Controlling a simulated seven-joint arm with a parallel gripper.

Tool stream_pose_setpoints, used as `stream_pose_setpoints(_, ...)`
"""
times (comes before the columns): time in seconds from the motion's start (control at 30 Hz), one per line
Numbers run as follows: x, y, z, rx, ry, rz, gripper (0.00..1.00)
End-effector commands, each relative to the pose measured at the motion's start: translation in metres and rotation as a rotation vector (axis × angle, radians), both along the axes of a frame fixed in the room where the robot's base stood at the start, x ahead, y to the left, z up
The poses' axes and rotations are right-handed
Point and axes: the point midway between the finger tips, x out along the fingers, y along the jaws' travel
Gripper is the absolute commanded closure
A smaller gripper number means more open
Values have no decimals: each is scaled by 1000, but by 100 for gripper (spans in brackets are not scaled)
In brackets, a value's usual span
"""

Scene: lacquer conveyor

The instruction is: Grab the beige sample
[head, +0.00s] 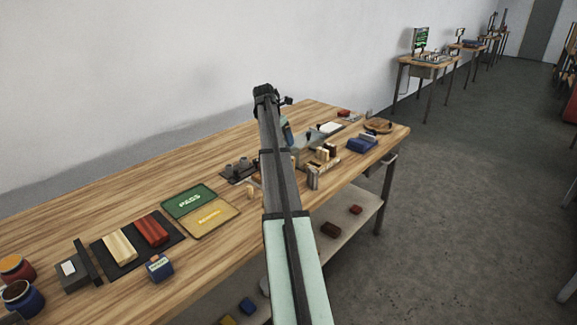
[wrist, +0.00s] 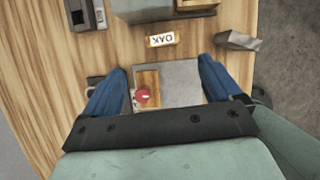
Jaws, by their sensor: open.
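A beige, ribbed block (head: 119,247) lies on a dark mat (head: 101,256) near the left of the bench in the head view, beside a red block (head: 151,230). It looks like the beige sample. My gripper (wrist: 162,66) is open and empty in the wrist view, its two blue fingers wide apart over another part of the bench. Below it are a grey plate (wrist: 182,74), a tan wooden piece (wrist: 147,78) and a small red round thing (wrist: 143,96). In the head view my arm mostly hides my gripper and what lies under it.
The wooden bench (head: 85,222) carries a green-and-yellow panel (head: 190,201), a blue box (head: 159,268), jars (head: 22,299) and a rack (head: 320,176) with beige pieces. A block labelled OAK (wrist: 161,40) lies ahead of my gripper. Bare wood lies behind the mat.

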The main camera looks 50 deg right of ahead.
Motion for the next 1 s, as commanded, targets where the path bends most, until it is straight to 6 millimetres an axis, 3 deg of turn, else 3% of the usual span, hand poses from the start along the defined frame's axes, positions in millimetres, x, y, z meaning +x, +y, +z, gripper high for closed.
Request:
stream_pose_setpoints(0.4,1,-26,-61,0,-2,-2,8)
stream_pose_setpoints(0.67,1,-31,-74,0,-2,-2,8)
stream_pose_setpoints(1.0,-2,-47,-111,0,-2,-3,8)
